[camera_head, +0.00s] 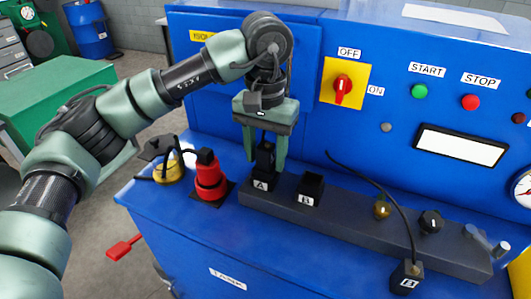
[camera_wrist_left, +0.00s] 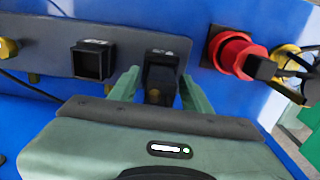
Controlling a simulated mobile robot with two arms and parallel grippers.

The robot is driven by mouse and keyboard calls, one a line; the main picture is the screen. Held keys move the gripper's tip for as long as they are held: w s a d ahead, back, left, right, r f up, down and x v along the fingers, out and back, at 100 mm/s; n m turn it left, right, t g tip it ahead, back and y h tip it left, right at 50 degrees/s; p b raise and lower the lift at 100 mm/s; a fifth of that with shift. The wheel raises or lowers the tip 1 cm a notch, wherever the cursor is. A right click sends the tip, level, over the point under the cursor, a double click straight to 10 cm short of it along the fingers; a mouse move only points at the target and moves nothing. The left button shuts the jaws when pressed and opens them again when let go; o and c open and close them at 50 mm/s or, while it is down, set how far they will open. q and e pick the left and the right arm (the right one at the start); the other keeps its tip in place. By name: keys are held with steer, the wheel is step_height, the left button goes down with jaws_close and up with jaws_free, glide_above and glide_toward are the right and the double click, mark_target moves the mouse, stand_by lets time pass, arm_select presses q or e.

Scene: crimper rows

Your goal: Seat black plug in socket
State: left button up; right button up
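My left gripper (camera_head: 265,158) points down with its two green fingers on either side of a black plug (camera_head: 264,160). Narrow gaps show between fingers and plug, also in the left wrist view (camera_wrist_left: 160,85), so it looks open around the plug. The black plug (camera_wrist_left: 160,80) stands upright at the socket labelled A (camera_head: 261,184) and appears to be in it; the exact depth cannot be told. The socket labelled B (camera_head: 311,188) is an empty square black opening beside it, also in the wrist view (camera_wrist_left: 93,62). My right gripper is not in view.
A red connector (camera_head: 210,180) and a yellow one (camera_head: 169,170) stand left of the grey rail (camera_head: 345,222). A second black plug labelled B (camera_head: 406,277) is at the front right on a cable (camera_head: 385,195). The blue panel (camera_head: 225,95) rises close behind the gripper.

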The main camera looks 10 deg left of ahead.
mark_target(266, 146)
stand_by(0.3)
arm_select(q)
steer(key=shift+r, duration=0.3)
step_height(266, 146, up, 7)
steer(key=shift+r+b, duration=0.15)
steer(key=shift+b, duration=0.55)
